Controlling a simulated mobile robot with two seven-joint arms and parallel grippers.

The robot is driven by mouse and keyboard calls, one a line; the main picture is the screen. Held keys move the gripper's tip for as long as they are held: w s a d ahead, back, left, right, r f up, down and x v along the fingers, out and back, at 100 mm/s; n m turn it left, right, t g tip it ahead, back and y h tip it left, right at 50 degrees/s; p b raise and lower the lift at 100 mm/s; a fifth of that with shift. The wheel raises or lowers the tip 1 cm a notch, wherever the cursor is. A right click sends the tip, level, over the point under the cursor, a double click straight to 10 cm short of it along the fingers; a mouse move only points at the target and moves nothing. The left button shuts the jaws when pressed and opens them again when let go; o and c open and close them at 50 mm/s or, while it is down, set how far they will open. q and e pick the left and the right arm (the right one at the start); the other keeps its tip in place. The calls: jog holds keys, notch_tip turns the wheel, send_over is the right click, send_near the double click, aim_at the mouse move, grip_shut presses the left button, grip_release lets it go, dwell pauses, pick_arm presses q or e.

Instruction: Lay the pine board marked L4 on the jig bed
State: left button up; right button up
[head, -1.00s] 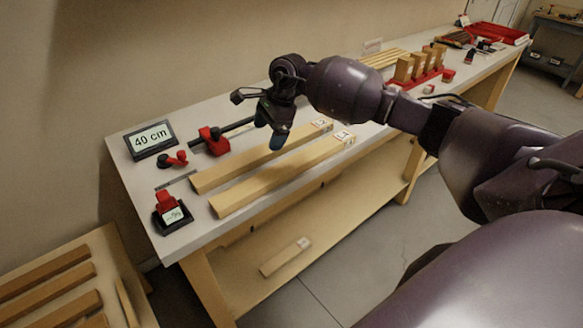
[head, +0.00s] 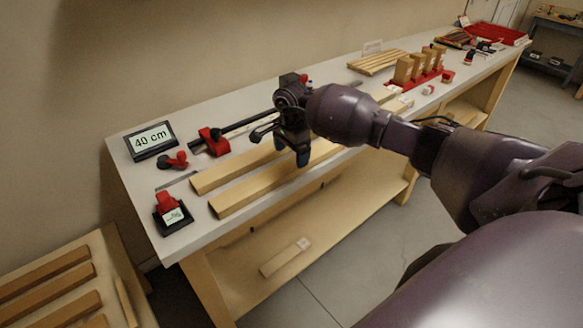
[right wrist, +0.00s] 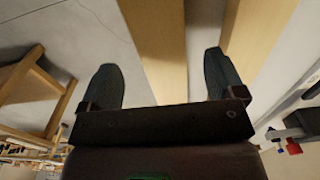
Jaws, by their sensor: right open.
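Two long pine boards lie side by side on the bench, a front board (head: 250,190) and a back board (head: 225,174). My right gripper (head: 293,158) is open and points down over the front board. In the right wrist view, the front board (right wrist: 157,45) passes between the spread fingers of the gripper (right wrist: 163,82), and the back board (right wrist: 253,35) is beyond one finger. I cannot tell which part is the jig bed. My left gripper is not in view.
A short labelled board (head: 285,258) lies on the lower shelf. Slats (head: 45,268) lie at lower left.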

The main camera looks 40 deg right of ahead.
aim_at(291, 164)
jog(key=shift+w+f, duration=0.1)
jog(key=shift+f, duration=2)
jog(key=shift+r, duration=0.1)
jog(key=c, duration=1.4)
